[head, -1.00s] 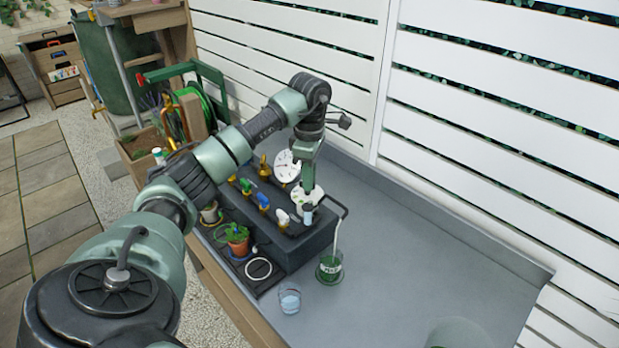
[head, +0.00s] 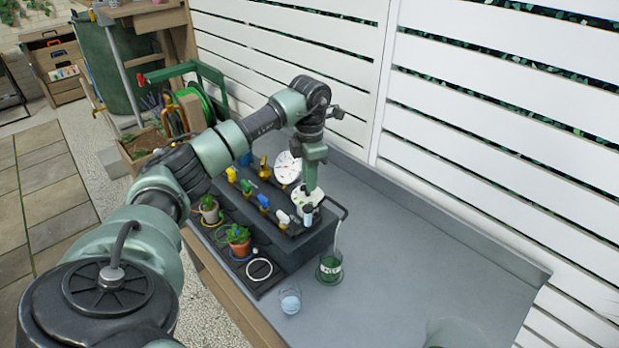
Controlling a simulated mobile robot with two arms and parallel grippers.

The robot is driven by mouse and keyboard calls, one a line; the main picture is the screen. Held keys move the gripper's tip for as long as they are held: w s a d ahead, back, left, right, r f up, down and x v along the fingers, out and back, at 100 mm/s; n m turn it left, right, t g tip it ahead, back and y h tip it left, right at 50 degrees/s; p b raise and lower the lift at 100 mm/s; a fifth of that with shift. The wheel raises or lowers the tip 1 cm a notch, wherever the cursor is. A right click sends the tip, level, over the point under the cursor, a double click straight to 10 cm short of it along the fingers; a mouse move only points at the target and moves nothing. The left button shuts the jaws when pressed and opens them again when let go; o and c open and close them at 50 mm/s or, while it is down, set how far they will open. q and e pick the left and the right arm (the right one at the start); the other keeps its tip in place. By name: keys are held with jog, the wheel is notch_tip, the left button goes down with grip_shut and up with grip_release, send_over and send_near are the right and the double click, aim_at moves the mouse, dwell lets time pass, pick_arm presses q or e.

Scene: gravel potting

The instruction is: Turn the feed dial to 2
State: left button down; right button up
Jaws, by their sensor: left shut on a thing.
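The feed dial (head: 305,198) is a white disc on the right end of a dark grey box (head: 283,251) on the bench. My left gripper (head: 309,187) reaches down onto the dial from above and is shut on it. The gripper hides part of the dial, and its numbers are too small to read. Behind it stands a round white gauge (head: 287,167). My right gripper is not in view.
Taps with yellow, green, blue and white handles (head: 264,201) line the box. Potted plants (head: 238,235) stand in front. A bent spout leads to a green-filled beaker (head: 330,268); a clear cup (head: 290,299) is nearby. The bench's right side (head: 420,260) is mostly clear.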

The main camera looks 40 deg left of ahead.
pick_arm(q)
jog(key=n, duration=0.4)
jog(key=shift+a+r+p, duration=0.15)
jog(key=shift+p, duration=0.15)
jog(key=shift+a+n, duration=0.1)
jog(key=shift+n, duration=2)
jog(key=c, duration=1.5)
grip_release()
jog(key=shift+o, duration=0.2)
jog(key=shift+w+r, duration=0.1)
jog(key=shift+r, duration=0.3)
notch_tip(320, 180, up, 7)
jog(key=shift+f+b, duration=0.1)
jog(key=shift+b, duration=0.7)
